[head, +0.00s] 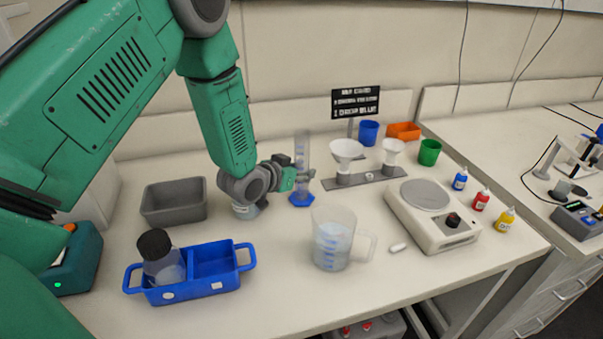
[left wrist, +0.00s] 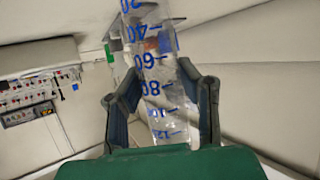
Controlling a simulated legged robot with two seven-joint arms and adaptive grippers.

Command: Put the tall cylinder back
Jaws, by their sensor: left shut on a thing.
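The tall cylinder (head: 302,152) is clear with a blue foot and stands upright at the back of the bench in the head view. In the left wrist view the cylinder (left wrist: 152,75) shows blue graduation marks and passes between the fingers. My left gripper (head: 302,177) reaches it from the left and is shut around its lower part; the gripper's two fingers also show in the left wrist view (left wrist: 160,112). The foot looks at or very near the bench top; I cannot tell whether it touches. My right gripper is not in view.
A measuring jug (head: 333,240) stands in front of the cylinder. A grey bin (head: 174,202) and a blue caddy (head: 190,292) holding a bottle (head: 161,258) are left. A sign (head: 355,103) stands behind.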

